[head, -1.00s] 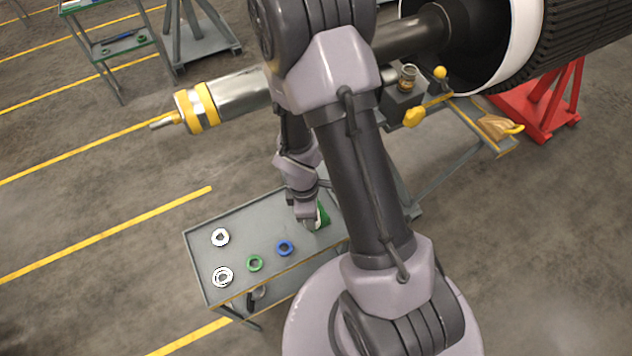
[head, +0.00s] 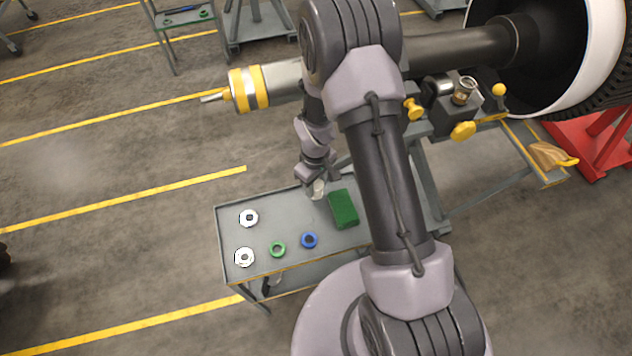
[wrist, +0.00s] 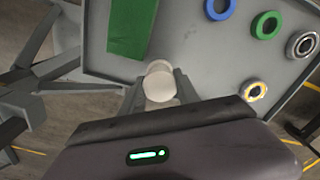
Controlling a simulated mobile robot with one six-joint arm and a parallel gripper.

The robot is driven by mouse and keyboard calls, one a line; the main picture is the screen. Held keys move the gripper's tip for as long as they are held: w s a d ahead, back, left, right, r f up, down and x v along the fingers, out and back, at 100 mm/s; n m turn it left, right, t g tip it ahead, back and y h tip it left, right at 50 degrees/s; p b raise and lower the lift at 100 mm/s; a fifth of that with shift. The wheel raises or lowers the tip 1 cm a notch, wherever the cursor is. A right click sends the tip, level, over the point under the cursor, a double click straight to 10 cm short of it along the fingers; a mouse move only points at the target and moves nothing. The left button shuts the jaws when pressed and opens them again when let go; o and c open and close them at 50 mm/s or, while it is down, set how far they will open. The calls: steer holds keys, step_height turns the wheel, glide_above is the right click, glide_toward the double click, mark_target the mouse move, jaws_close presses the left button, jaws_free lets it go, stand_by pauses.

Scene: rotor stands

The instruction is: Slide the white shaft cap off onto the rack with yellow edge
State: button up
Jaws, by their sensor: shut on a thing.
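My gripper (head: 317,182) is shut on the white shaft cap (head: 319,191), a small pale cylinder. In the wrist view the cap (wrist: 159,82) sits between the two fingers of my gripper (wrist: 159,90). It is at the back edge of the grey rack with the yellow edge (head: 232,222), left of a green block in the head view. I cannot tell whether the cap touches the rack top or hangs above it. The shaft (head: 285,80) with yellow bands stands behind, apart from the cap.
The green block (head: 343,209) lies close to my gripper. A blue ring (head: 309,240), a green ring (head: 278,249) and two white-and-dark rings (head: 249,218) lie on the rack. Grey rack top is bare between the gripper and the rings. A large rotor (head: 545,50) stands at the upper right.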

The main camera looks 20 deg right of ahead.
step_height(320, 180, down, 2)
steer(key=shift+b, duration=0.4)
steer(key=o, duration=1.2)
step_height(320, 180, up, 8)
steer(key=p, duration=0.5)
steer(key=shift+r+p, duration=0.1)
steer(key=shift+p, duration=0.25)
